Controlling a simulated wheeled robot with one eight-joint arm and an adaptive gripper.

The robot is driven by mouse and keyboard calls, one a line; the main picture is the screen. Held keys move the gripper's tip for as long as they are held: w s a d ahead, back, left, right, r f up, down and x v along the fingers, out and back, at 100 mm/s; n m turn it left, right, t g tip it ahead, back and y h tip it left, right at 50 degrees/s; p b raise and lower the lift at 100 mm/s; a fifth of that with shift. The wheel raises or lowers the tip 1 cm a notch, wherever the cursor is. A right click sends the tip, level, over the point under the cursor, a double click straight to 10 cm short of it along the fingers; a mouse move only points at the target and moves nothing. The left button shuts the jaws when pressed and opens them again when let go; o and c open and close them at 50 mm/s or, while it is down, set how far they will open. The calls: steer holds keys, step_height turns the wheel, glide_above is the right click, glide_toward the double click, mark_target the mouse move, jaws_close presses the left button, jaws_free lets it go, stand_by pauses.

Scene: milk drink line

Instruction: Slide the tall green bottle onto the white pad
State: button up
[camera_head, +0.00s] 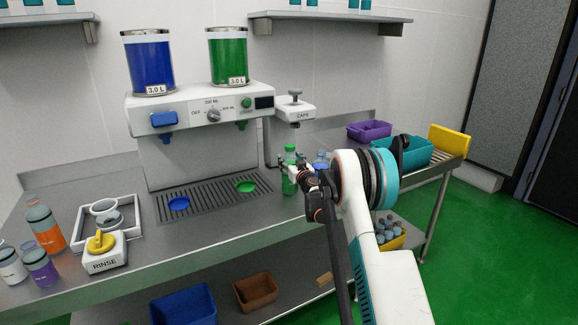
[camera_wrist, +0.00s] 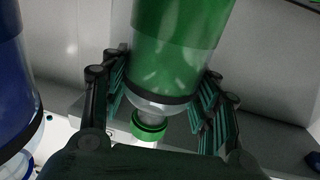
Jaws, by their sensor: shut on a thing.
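The tall green bottle (camera_head: 289,183) stands upright on the steel counter below the CAPS unit, with a green cap. In the wrist view it appears upside down, its green body (camera_wrist: 178,50) between my fingers and its cap (camera_wrist: 150,126) lower in the picture. My gripper (camera_head: 294,166) is shut on the bottle around its upper body; in the wrist view its fingers (camera_wrist: 160,90) lie on both sides. I cannot make out the white pad in either view.
A blue bottle (camera_head: 321,160) stands close beside the green one, and also shows in the wrist view (camera_wrist: 18,90). The white CAPS unit (camera_head: 295,110) hangs behind. The drip grate (camera_head: 212,197) lies left. A purple bin (camera_head: 369,130) and teal bin (camera_head: 418,152) stand right.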

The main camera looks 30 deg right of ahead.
steer(key=shift+w+d, duration=0.15)
steer(key=shift+w, duration=0.05)
steer(key=w+d, duration=0.2)
steer(key=w, duration=0.1)
steer(key=shift+w+d+b, duration=0.2)
steer(key=shift+d+b, duration=0.05)
steer(key=shift+b, duration=0.05)
steer(key=shift+s+a, duration=0.85)
steer(key=shift+s, duration=0.35)
steer(key=shift+b, duration=0.3)
steer(key=o, duration=1.6)
steer(key=shift+r, duration=0.1)
